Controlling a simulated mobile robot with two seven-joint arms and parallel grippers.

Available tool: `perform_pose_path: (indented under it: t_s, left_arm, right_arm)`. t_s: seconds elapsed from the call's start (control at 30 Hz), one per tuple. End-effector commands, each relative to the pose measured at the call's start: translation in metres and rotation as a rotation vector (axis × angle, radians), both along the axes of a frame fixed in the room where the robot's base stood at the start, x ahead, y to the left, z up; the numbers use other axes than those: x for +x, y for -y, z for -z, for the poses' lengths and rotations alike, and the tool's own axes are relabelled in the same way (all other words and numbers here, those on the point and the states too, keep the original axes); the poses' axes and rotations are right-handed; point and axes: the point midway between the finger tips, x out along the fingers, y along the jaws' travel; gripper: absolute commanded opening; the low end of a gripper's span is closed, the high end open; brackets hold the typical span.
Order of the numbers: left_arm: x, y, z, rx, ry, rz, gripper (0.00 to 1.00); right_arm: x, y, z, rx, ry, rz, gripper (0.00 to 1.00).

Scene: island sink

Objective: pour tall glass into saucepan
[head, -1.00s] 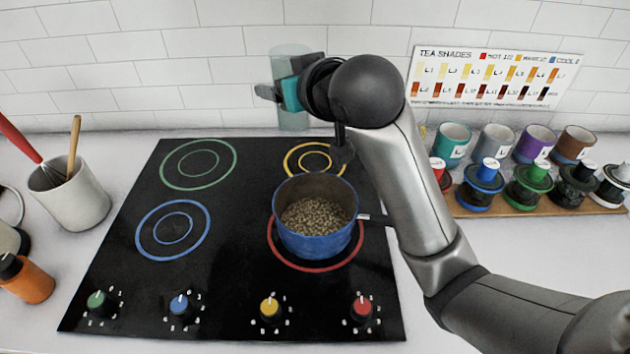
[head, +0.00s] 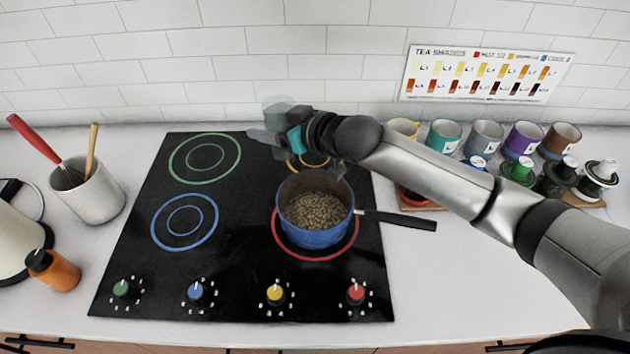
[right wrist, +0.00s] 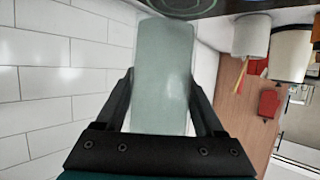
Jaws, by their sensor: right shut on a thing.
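The tall glass (head: 283,102) is clear and greenish, and stands roughly upright behind the saucepan, near the yellow burner. My right gripper (head: 268,138) is shut on it. In the right wrist view the glass (right wrist: 163,70) fills the space between the two dark fingers; I cannot make out any contents. The blue saucepan (head: 314,238) sits on the red burner at front right, with small brown bean-like pieces inside and its dark handle (head: 400,219) pointing right. The glass is apart from the pan. My left gripper is not in view.
The black cooktop (head: 240,270) has several knobs along its front. A utensil crock (head: 88,193) and an orange bottle (head: 54,271) stand at left. Several mugs (head: 484,139) and lidded jars (head: 517,172) line the right, behind my right arm. A tiled wall is behind.

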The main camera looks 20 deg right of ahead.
Motion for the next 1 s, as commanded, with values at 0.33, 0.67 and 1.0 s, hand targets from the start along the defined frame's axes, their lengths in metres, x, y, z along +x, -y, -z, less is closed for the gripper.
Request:
perform_pose_path:
  t_s: [0.33,0.67,1.0]
  left_arm:
    - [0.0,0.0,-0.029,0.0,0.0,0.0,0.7]
    - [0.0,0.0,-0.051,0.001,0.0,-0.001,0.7]
    - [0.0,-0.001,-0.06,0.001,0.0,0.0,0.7]
  right_arm:
    - [-0.006,0.044,0.029,-0.004,-0.001,-0.027,0.03]
    - [-0.017,0.102,0.048,-0.003,0.001,-0.017,0.03]
    - [-0.028,0.145,0.058,0.001,0.001,0.002,0.03]
